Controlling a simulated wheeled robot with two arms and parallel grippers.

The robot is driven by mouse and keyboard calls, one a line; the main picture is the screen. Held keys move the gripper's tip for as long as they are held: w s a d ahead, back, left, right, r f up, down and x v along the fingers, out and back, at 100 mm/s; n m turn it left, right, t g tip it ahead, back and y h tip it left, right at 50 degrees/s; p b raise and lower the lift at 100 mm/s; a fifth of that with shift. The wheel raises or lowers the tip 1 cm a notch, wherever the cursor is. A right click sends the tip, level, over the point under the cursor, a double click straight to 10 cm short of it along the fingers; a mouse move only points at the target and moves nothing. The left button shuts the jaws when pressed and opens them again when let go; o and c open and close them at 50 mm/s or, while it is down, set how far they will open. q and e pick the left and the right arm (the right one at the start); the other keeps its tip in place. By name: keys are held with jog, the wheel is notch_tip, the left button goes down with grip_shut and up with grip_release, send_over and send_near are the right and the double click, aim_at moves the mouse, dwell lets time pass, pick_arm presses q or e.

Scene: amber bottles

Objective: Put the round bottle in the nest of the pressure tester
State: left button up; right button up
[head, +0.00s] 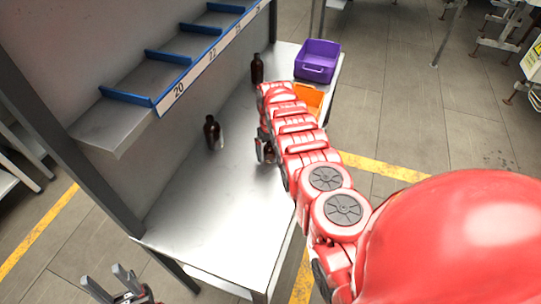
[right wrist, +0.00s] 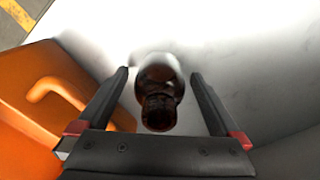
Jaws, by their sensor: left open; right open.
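In the right wrist view an amber bottle (right wrist: 158,78) with a rounded body and dark neck stands between the spread fingers of my right gripper (right wrist: 160,75). Gaps show on both sides, so the fingers are open around it and not closed on it. In the head view my right gripper (head: 264,150) is over the table, largely hidden by my right arm. My left gripper (head: 122,284) is open and empty at the lower left, off the table's front. Two other dark bottles stand on the table, one in the middle (head: 212,132) and one at the back (head: 257,68). I see no pressure tester.
The metal table (head: 190,215) is bare at its front. A shelf (head: 170,72) with blue dividers and number labels runs above its left side. A purple bin (head: 317,62) and an orange bin (head: 308,99) are at the right; the orange bin (right wrist: 45,90) is close beside my right gripper.

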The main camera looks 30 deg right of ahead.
jog(key=shift+r, duration=0.1)
jog(key=shift+c, duration=0.2)
grip_shut()
jog(key=shift+r, duration=0.15)
